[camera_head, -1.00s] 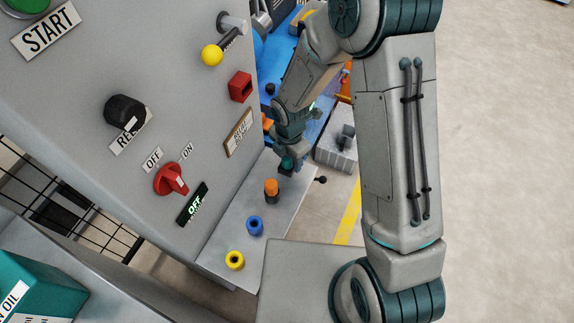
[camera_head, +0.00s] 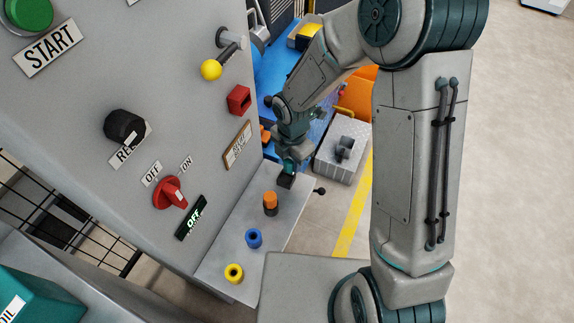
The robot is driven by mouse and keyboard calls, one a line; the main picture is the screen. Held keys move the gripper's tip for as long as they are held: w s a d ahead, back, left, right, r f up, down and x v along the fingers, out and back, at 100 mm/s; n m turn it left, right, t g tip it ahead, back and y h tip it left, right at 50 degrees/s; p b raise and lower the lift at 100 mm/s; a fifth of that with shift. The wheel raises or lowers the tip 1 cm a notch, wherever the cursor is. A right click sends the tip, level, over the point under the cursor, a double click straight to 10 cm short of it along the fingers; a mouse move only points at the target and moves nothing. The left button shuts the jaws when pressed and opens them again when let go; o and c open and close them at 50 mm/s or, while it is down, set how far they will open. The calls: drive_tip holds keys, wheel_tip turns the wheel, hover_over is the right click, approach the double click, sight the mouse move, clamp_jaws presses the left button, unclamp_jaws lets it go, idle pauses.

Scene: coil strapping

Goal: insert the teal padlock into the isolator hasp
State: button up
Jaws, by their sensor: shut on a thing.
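My gripper (camera_head: 287,174) is small in the view, over the far end of the grey ledge beside the machine panel. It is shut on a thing. A little teal (camera_head: 290,165) shows at the fingers above a dark block, but I cannot tell padlock from gripper parts. The hasp itself is too small to make out.
On the ledge (camera_head: 222,254) stand an orange-and-black piece (camera_head: 270,203), a blue ring (camera_head: 253,238) and a yellow ring (camera_head: 234,273). A yellow-ball lever (camera_head: 211,69), a red block (camera_head: 238,100) and a black knob (camera_head: 124,126) stick out from the panel. My arm fills the right.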

drive_tip(key=d+r+p, duration=0.1)
drive_tip(key=d+r, duration=0.5)
drive_tip(key=d, duration=0.4)
drive_tip(key=shift+d, duration=0.4)
drive_tip(key=shift+r, duration=0.1)
drive_tip(key=o, duration=0.4)
clamp_jaws()
